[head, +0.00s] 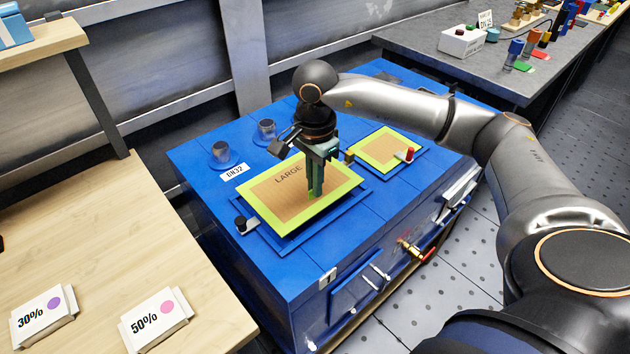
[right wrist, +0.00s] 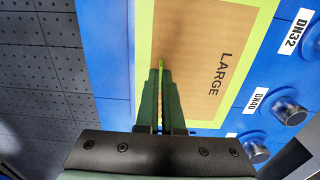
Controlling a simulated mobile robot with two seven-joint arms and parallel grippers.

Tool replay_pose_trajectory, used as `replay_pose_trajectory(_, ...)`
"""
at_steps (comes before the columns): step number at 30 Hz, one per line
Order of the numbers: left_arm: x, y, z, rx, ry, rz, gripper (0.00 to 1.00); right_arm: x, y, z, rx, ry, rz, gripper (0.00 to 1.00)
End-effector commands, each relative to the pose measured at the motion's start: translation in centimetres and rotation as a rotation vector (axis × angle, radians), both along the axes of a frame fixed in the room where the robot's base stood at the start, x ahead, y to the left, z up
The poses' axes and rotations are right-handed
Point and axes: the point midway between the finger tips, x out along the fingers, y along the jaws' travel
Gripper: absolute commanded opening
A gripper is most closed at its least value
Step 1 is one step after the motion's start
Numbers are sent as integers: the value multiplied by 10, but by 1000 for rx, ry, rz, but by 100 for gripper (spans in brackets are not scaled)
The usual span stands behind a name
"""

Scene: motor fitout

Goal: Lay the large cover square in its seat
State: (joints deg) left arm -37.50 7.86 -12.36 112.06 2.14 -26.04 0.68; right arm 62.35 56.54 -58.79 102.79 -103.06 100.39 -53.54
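The large cover (head: 262,203) is a brown panel with a yellow-green border, marked LARGE. It is over a blue seat (head: 272,243) on the blue housing, whose rim shows along the near side; I cannot tell whether it touches. In the right wrist view the cover (right wrist: 205,85) fills the middle. My right gripper (head: 315,190) points down over the cover's middle. Its green fingers (right wrist: 161,95) are close together on a thin yellow-green upright piece of the cover. The seat under the cover is hidden. My left gripper is not in view.
A smaller yellow-green bordered panel (head: 380,147) with a red knob (head: 407,154) is to the right. A black knob (head: 242,223) is by the large cover's left corner. Round fittings (head: 221,152) stand behind. A wooden bench (head: 95,245) is at left, a grey bench (head: 490,60) behind.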

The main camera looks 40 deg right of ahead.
Motion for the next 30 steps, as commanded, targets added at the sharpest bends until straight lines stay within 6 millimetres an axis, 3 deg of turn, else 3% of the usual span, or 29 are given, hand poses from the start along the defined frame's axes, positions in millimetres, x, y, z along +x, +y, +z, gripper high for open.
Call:
replay_pose_trajectory(18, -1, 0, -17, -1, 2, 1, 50, 0, 0, -20, 0, 0, 0, 0)
replay_pose_trajectory(30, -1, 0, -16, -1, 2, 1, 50, 0, 0, -20, 0, 0, 0, 0)
